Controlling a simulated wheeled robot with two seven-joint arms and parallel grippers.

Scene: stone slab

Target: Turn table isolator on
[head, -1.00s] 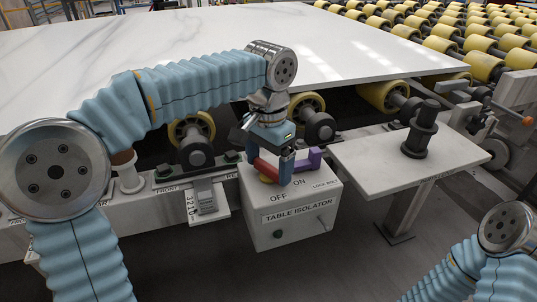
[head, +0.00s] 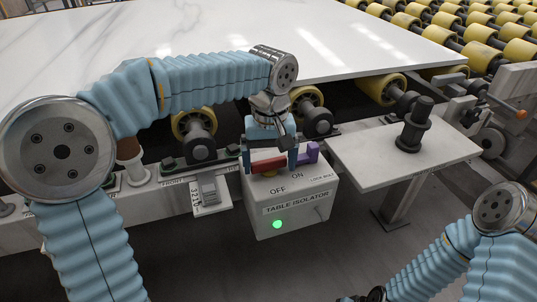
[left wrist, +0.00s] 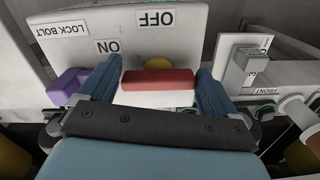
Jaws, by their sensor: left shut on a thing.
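The table isolator (head: 288,225) is a white box with OFF and ON marked on its top and a green lamp (head: 277,224), lit bright, on its front. Its red handle (head: 268,166) sits on a yellow hub and lies roughly left to right. My left gripper (head: 272,158) is shut on the handle from above, a blue finger at each end. In the left wrist view the handle (left wrist: 158,80) lies between the fingers, with part of the yellow hub (left wrist: 158,62) showing. Only a dark bit of my right gripper (head: 362,298) shows at the bottom edge.
A purple lock bolt (head: 308,152) stands just right of the handle. A white side table (head: 375,155) bearing a dark post (head: 416,128) is to the right. A grey lever (head: 209,190) is at the left. The white slab (head: 250,50) lies behind.

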